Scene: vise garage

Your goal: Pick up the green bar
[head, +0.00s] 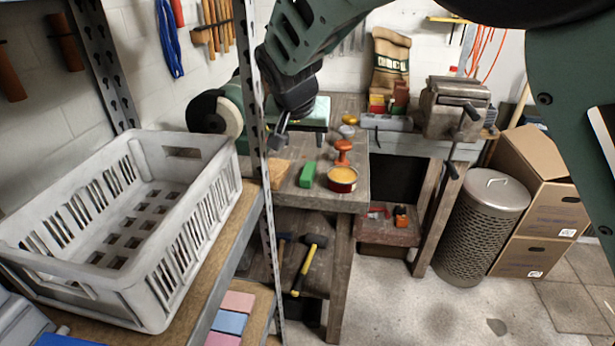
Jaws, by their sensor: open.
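The green bar (308,174) is a small bright green block lying on the grey workbench top (322,204), near its front edge. It is just left of a round tin with yellow contents and right of a tan wooden block. My gripper (277,142) hangs from my dark green arm above the bench, up and to the left of the green bar and apart from it. It is open, with nothing seen between its fingers. A metal shelf post partly hides the area beside the gripper.
A grey plastic crate (185,238) fills the shelf at left, and an upright slotted post (256,120) stands by the bench. Close to the bar are the yellow-filled tin (342,179) and an orange knob-shaped object (343,151). A vise (455,108) is at the back right.

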